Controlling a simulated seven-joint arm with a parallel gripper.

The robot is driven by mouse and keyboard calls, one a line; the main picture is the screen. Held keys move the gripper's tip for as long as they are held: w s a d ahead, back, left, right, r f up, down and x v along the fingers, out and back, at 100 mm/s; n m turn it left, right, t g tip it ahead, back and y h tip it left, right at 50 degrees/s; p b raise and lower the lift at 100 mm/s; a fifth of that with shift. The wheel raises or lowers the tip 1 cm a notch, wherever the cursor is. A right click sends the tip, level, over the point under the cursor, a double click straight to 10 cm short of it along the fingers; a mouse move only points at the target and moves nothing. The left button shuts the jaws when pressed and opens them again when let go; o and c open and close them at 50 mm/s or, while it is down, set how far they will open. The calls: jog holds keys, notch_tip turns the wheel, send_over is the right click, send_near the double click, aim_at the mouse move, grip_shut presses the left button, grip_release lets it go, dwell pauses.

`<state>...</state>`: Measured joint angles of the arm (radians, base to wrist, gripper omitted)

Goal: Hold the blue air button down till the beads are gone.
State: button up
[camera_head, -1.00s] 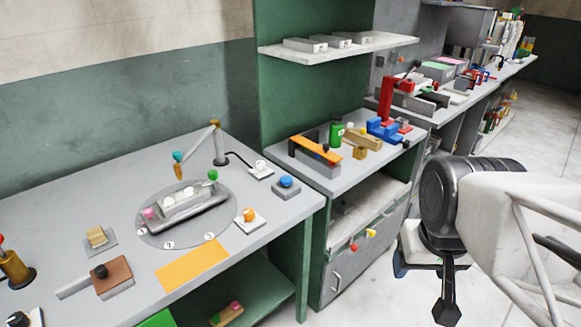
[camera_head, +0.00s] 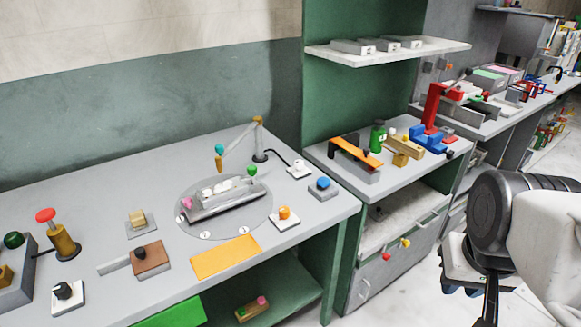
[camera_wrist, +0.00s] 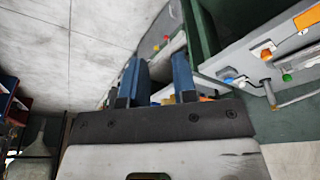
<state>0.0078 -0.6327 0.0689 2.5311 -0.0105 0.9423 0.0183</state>
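The blue button (camera_head: 323,184) sits on a small grey box near the right back of the grey bench. A blue spot in the wrist view (camera_wrist: 229,80) looks like the same button. White beads (camera_head: 222,190) lie in the long grey mould (camera_head: 228,207) on the round grey plate. A nozzle arm with a teal and orange tip (camera_head: 219,157) hangs above the plate. My gripper (camera_wrist: 157,80) shows two blue fingers apart with nothing between them, well away from the button. In the head view my arm is at the right, in front of the benches, and its fingertips are not clear.
An orange button (camera_head: 285,213) and a white switch (camera_head: 299,168) flank the blue button. An orange mat (camera_head: 226,258) lies at the bench's front. A red-topped brass post (camera_head: 62,238) stands left. A second bench (camera_head: 325,152) holds a green can and clamps. Open floor lies right.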

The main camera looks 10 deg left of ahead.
jog(key=shift+w+r, duration=0.15)
jog(key=shift+w, duration=0.2)
grip_shut()
jog(key=w+a+r+m, duration=0.1)
jog(key=w+a, duration=0.2)
jog(key=w, duration=0.6)
jog(key=w+a+r+m+g, duration=0.1)
jog(key=w+a+r+m, duration=0.15)
jog(key=w, duration=0.65)
jog(key=w+a+r+m, duration=0.1)
jog(key=w+a, duration=0.2)
jog(key=w, duration=0.6)
jog(key=w+a+f+m, duration=0.2)
jog(key=w+a+f, duration=0.3)
jog(key=w+a, duration=0.3)
jog(key=w+a+f+m+g, duration=0.1)
jog(key=w+a+f, duration=0.4)
jog(key=w, duration=1.1)
jog(key=a+m, duration=0.1)
jog(key=a, duration=0.2)
jog(key=shift+a+f+g, duration=0.15)
jog(key=shift+a+g, duration=0.15)
jog(key=shift+w, duration=0.1)
